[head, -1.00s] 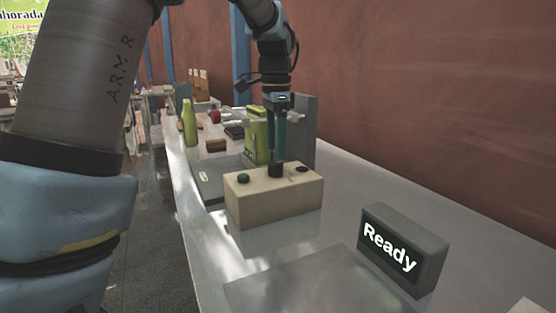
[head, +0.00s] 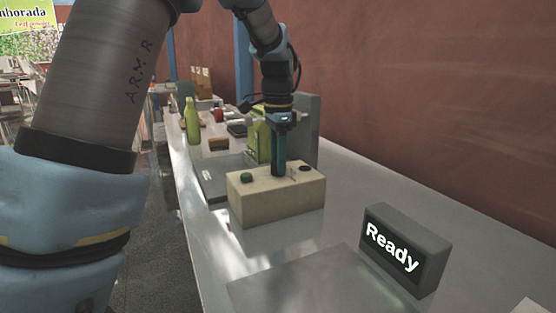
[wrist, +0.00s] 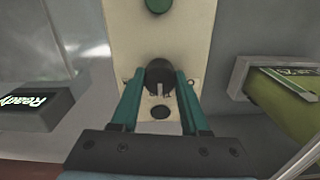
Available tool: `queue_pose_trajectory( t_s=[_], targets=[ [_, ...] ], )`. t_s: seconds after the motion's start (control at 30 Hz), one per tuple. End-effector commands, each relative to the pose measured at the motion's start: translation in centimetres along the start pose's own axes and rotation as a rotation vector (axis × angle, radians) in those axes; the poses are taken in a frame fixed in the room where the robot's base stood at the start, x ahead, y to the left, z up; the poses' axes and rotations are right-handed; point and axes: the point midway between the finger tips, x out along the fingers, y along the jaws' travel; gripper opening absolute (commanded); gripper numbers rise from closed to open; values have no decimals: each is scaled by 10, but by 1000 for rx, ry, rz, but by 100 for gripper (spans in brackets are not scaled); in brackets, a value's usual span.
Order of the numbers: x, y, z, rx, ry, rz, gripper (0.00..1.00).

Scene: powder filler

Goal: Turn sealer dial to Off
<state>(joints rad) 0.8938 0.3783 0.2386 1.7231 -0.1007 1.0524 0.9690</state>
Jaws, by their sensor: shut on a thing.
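The sealer control box (head: 277,199) is a beige block on the grey bench, with a green button (head: 246,178) at its left and a black button (head: 305,169) at its right. The dark round dial sits between them; in the wrist view the dial (wrist: 159,72) shows a light pointer mark toward the black button (wrist: 160,112). My gripper (head: 278,170) points straight down over the box. Its teal fingers are shut on the dial, one on each side. In the head view the fingers mostly hide the dial. Small markings beside it are too small to read.
A display reading "Ready" (head: 404,248) stands at the front right of the bench. A green pouch (head: 259,138) and a grey upright panel (head: 306,130) stand behind the box. A green bottle (head: 192,121) is farther back.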

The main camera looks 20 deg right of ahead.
Motion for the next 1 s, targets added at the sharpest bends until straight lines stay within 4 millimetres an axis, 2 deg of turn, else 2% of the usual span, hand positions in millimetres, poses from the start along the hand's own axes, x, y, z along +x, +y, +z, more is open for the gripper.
queue_pose_trajectory(
  t_s=[0.07, 0.33, 0.7, 1.0],
  targets=[
    [0, 0, 0, 0, 0, 0, 30],
    [0, 0, 0, 0, 0, -1, 0],
    [-1, 0, 0, -28, 0, 0, 0],
    [-3, 0, 0, -201, 1, -1, 0]
  ],
)
